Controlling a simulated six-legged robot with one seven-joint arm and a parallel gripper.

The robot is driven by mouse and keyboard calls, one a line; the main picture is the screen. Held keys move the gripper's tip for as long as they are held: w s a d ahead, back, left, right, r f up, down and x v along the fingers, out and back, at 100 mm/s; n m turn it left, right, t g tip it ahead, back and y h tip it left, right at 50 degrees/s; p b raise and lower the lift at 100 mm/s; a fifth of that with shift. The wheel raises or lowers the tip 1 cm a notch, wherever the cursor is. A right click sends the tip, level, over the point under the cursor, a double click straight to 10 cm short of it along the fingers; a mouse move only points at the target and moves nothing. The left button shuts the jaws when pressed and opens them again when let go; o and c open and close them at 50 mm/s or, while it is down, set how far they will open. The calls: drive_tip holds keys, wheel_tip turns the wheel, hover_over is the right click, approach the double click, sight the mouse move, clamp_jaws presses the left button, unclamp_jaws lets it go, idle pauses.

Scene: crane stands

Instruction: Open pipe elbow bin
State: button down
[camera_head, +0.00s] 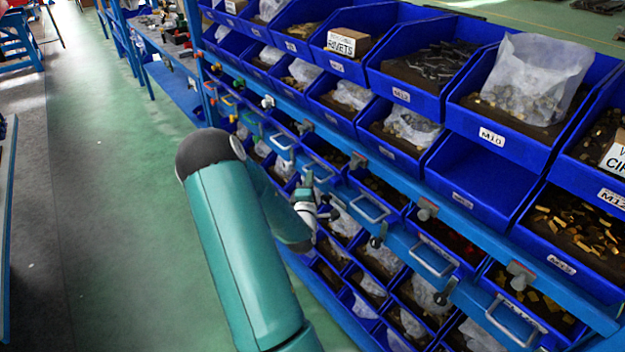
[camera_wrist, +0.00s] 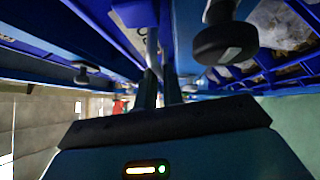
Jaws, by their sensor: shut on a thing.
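My gripper (camera_head: 309,192) is at the row of blue pull-out bins with metal handles under the upper shelf bins. In the wrist view, my two dark fingers (camera_wrist: 160,72) are close together on a light metal bar, a bin handle (camera_wrist: 152,46). In the head view, my arm and gripper hide part of that bin and its front. I cannot read which bin is the pipe elbow bin. How far the held bin is pulled out cannot be told.
Other handles, such as one to the right (camera_head: 370,208) and one to the left (camera_head: 283,147), sit close by. A round black knob (camera_wrist: 225,43) hangs near my fingers in the wrist view. The green floor (camera_head: 130,200) to the left is clear.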

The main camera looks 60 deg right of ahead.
drive_tip(key=w+a, duration=0.4)
drive_tip(key=a, duration=0.4)
drive_tip(key=w+a, duration=0.4)
drive_tip(key=a, duration=0.4)
drive_tip(key=shift+w, duration=0.1)
drive_tip(key=c, duration=1.5)
unclamp_jaws()
drive_tip(key=shift+a, duration=0.1)
drive_tip(key=v, duration=1.3)
drive_tip(key=shift+a, duration=0.3)
